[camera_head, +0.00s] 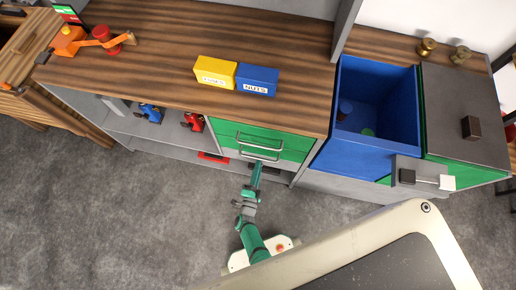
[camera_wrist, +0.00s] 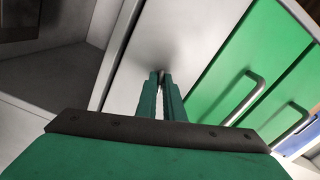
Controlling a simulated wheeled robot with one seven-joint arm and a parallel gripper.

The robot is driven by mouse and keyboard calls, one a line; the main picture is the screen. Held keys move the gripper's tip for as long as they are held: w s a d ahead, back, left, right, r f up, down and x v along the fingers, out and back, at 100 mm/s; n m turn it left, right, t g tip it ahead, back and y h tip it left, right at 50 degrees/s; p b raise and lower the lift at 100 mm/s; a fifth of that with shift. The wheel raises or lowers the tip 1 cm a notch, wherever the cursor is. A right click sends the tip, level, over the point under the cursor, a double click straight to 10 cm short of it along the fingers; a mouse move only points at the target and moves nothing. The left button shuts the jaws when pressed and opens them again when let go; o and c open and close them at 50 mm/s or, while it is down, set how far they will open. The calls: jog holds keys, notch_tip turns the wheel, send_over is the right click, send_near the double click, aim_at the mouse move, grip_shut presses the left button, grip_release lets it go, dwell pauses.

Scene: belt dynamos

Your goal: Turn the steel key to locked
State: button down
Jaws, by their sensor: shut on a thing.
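My gripper (camera_head: 256,168) reaches the front of the workbench cabinet, just below the green drawers. In the wrist view my gripper (camera_wrist: 161,78) has its two green fingers close together, shut on the small steel key (camera_wrist: 161,73) at the pale grey panel (camera_wrist: 190,35). The fingers hide most of the key, so its turn angle and any lock marking cannot be read. In the head view the key is too small and covered to make out.
Green drawers (camera_head: 268,139) with bar handles (camera_wrist: 245,98) sit beside the grey panel. Yellow (camera_head: 215,72) and blue (camera_head: 257,80) boxes stand on the wooden top. An open blue bin (camera_head: 376,147) is at the right. An open shelf (camera_head: 165,130) lies left; the floor in front is clear.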

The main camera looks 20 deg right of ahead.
jog(key=n, duration=1.3)
jog(key=shift+s+a+n, duration=0.1)
jog(key=shift+n, duration=0.3)
dwell(0.4)
jog(key=c, duration=1.9)
grip_release()
jog(key=shift+o, duration=0.2)
jog(key=v, duration=1)
jog(key=shift+s+a, duration=0.25)
jog(key=shift+s, duration=0.05)
